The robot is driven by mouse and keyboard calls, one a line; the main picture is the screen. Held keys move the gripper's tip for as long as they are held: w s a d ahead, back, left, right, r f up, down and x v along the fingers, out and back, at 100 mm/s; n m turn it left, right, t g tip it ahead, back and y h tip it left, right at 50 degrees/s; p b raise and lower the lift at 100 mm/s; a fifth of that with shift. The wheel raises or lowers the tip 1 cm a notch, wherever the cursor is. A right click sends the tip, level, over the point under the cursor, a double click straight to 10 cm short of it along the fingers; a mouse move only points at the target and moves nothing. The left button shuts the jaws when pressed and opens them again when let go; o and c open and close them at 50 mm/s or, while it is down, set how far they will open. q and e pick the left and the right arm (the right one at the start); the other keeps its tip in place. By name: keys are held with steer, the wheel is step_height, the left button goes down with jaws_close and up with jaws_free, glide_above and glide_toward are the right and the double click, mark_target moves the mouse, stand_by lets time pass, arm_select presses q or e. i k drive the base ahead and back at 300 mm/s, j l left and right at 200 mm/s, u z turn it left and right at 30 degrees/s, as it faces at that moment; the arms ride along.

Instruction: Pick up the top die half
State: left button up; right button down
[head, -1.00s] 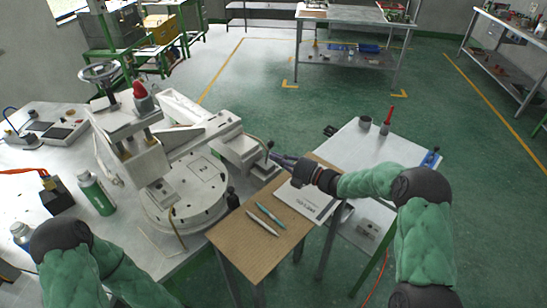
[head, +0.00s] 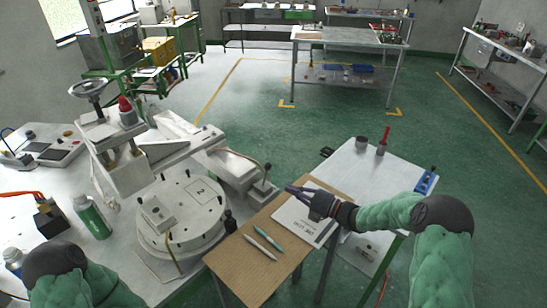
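A small grey metal block (head: 156,214) lies on the round plate (head: 186,238) of the white machine; it may be a die half, but I cannot tell which. My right gripper (head: 291,190) reaches in from the right and points left, above the clipboard and close to the small block with a post (head: 263,190) at the end of the machine's arm. No object shows clearly between its fingers, which are too small to tell open or shut. My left arm is at the lower left; its gripper is out of view.
A brown board (head: 240,262) holds two pens and a clipboard (head: 298,225). A grey side table (head: 375,185) stands to the right with a red-handled tool (head: 383,141) and a cup. A green bottle (head: 92,217) stands left of the round plate. Green floor lies free beyond.

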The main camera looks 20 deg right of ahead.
mark_target(154, 210)
steer(key=k, duration=1)
